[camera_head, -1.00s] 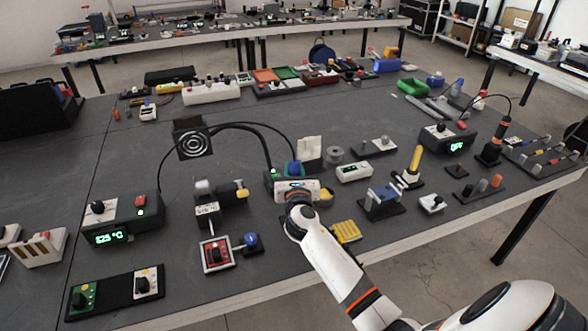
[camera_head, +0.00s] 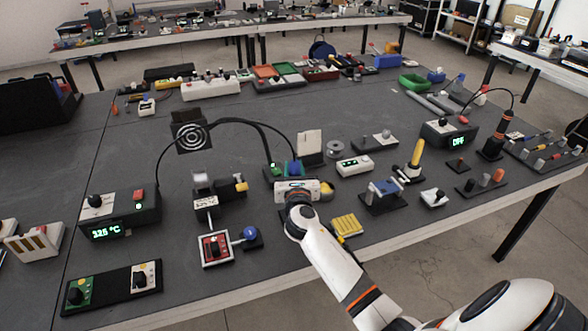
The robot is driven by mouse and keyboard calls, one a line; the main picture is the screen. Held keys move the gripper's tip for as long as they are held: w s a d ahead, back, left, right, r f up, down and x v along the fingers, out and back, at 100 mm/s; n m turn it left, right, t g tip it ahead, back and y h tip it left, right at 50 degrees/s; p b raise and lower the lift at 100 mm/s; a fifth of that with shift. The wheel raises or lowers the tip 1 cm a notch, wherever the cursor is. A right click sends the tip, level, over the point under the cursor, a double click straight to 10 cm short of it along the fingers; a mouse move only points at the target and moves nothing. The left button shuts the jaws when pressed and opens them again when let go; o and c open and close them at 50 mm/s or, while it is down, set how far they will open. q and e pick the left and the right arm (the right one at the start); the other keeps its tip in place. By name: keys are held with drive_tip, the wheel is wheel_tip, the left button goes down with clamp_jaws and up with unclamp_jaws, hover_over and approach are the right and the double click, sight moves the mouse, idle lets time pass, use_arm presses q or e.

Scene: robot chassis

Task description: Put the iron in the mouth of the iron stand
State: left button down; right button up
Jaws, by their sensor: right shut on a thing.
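My right gripper (camera_head: 294,176) comes in from the lower right and is closed on the iron. Only a blue part of the iron (camera_head: 293,168) shows above the white gripper body. The gripper hides the tip and most of the handle. A thin black cable arches from the left station (camera_head: 120,215), whose display reads 325 °C, towards the gripper. A yellow piece (camera_head: 327,187) shows just right of the gripper. My left gripper is out of view.
A yellow block (camera_head: 346,225) lies to the right. Another station (camera_head: 449,132) stands farther right, with an orange-and-black iron (camera_head: 497,140).

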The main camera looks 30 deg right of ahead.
drive_tip(key=shift+f, duration=0.15)
drive_tip(key=o, duration=1)
drive_tip(key=v, duration=1.2)
drive_tip(key=shift+b, duration=0.3)
wheel_tip(320, 180, up, 10)
drive_tip(key=p, duration=1.1)
